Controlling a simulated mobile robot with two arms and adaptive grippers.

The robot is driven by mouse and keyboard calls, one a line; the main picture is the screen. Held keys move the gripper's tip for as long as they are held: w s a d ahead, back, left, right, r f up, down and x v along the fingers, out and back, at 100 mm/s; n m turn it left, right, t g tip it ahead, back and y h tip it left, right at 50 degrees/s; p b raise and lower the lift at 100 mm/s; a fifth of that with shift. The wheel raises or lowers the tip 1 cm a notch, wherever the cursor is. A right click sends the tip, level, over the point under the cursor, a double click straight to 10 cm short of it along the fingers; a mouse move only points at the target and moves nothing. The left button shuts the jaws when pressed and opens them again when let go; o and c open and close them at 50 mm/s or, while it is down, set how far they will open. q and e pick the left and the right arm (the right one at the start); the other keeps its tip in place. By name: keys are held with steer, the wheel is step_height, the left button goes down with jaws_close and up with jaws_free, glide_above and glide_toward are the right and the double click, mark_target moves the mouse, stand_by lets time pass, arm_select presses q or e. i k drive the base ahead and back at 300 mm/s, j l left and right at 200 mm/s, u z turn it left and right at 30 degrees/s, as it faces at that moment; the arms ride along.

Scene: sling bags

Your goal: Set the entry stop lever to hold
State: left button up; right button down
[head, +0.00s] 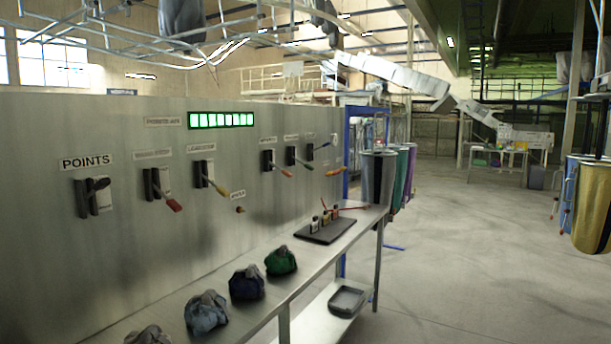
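A grey metal panel (60,270) on the left carries several levers. Under a "POINTS" label is a black lever (97,188). To its right is a red-tipped lever (163,192), then a yellow-tipped lever (212,180); both slope down to the right. Farther along are an orange-tipped lever (277,165), a green-tipped lever (299,159) and a blue lever (319,147) angled upward. The labels other than "POINTS" are too small or blurred for me to read, so I cannot tell which lever is the entry stop. Neither gripper is in view.
A metal bench (262,302) runs along the panel, with several cloth bags, including a green one (281,261), and a dark tray (325,230) holding small bottles. Hanging bags (378,178) are beyond. Floor right is open.

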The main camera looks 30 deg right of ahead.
mark_target(307, 165)
steer(key=i+l, duration=0.3)
steer(key=l, duration=0.15)
steer(key=i+l+u, duration=0.1)
steer(key=i+l, duration=0.2)
steer(key=l, duration=0.15)
steer(key=i+l, duration=0.25)
steer(key=l, duration=0.25)
steer(key=i+l+u, duration=0.1)
steer(key=i+l, duration=0.2)
steer(key=l, duration=0.15)
steer(key=i+l, duration=0.25)
steer(key=l, duration=0.25)
steer(key=i+l+u, duration=0.1)
steer(key=i+l, duration=0.2)
steer(key=l, duration=0.2)
steer(key=i+l, duration=0.2)
steer(key=l, duration=0.3)
steer(key=i+l+u, duration=0.1)
steer(key=i+l, duration=0.15)
steer(key=l, duration=0.3)
